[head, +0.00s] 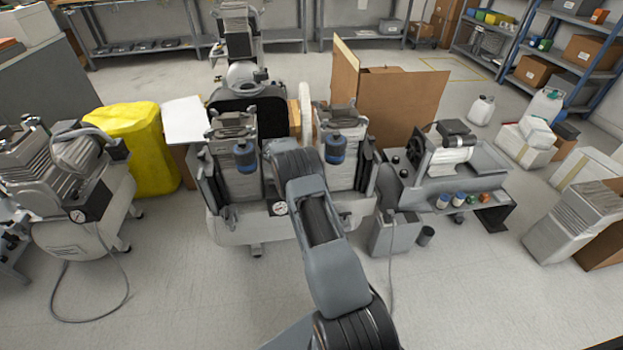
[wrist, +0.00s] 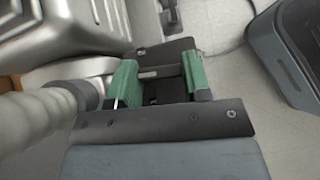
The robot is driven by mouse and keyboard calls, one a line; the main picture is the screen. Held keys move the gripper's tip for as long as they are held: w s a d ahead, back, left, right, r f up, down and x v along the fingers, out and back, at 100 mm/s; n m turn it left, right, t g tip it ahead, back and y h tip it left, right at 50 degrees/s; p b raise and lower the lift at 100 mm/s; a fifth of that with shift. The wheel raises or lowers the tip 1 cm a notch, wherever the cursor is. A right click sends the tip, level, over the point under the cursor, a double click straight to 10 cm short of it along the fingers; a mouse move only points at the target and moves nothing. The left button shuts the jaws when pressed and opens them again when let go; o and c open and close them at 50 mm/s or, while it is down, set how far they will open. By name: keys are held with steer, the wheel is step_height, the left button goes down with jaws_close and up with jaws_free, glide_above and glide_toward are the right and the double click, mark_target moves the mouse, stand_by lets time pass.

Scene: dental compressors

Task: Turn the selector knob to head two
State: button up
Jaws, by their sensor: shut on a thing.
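Silvery compressor metal (wrist: 85,30) lies at the upper left.
Another compressor (head: 75,205) with a hose stands at the left. A yellow covered item (head: 135,145) is behind it. Open floor lies at the front left and right.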

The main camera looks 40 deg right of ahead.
steer(key=shift+s+d+f+m+g, duration=0.1)
steer(key=shift+s+m+g, duration=0.1)
steer(key=shift+m+g, duration=0.1)
steer(key=o, duration=0.7)
steer(key=shift+c, duration=0.2)
steer(key=shift+o, duration=1.3)
steer(key=shift+w, duration=0.1)
steer(key=shift+r, duration=0.45)
step_height(320, 180, up, 3)
steer(key=shift+f+p, duration=0.15)
steer(key=shift+p, duration=0.4)
steer(key=s+a+r+p, duration=0.4)
steer(key=s+a+r, duration=0.2)
steer(key=s+r, duration=0.3)
steer(key=s, duration=0.3)
steer(key=shift+s+r, duration=0.3)
steer(key=shift+s, duration=0.1)
